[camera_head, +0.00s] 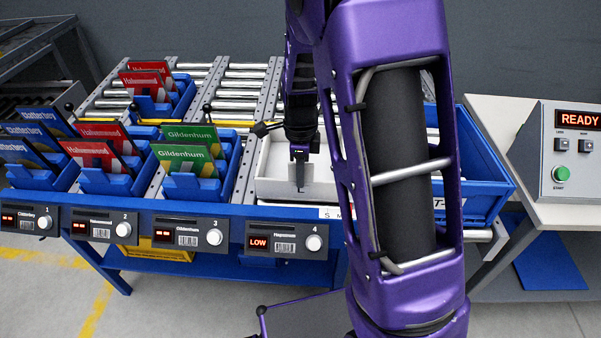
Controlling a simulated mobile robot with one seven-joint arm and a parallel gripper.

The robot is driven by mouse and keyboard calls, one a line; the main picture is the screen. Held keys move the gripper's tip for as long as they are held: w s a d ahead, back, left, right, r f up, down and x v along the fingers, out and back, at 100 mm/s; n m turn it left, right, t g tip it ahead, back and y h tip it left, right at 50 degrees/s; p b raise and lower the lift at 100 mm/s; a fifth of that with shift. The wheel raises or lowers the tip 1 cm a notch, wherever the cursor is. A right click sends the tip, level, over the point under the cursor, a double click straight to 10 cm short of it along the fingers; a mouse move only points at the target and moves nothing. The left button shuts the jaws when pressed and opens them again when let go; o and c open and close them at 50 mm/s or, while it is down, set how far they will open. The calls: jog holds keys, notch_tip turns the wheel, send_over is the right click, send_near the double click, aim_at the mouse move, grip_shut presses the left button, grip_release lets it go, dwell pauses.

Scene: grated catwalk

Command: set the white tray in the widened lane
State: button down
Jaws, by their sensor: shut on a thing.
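The white tray (265,189) is an open, shallow box at the front of the conveyor, right of the green-card bin and behind the lane 4 panel (286,240). My gripper (300,186) points down into the tray area and is shut on the white tray. Its fingertips are small here, and the exact grip point is hard to make out. My purple arm hides the tray's right part and whatever lies behind it. I cannot tell whether the tray rests on the rollers or hangs just above them.
Blue bins with blue, red and green (188,152) cards fill the lanes to the left. A large blue bin (487,192) stands right of my arm. Bare rollers (240,88) lie behind the tray. A control box (570,155) reading READY sits at far right. Panel 4 shows LOW.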

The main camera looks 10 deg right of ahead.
jog(key=shift+f+b, duration=0.3)
jog(key=shift+f, duration=0.3)
jog(key=c, duration=0.8)
grip_release()
jog(key=shift+c, duration=0.2)
jog(key=o, duration=0.4)
jog(key=shift+r+p, duration=1.95)
jog(key=shift+r, duration=2.1)
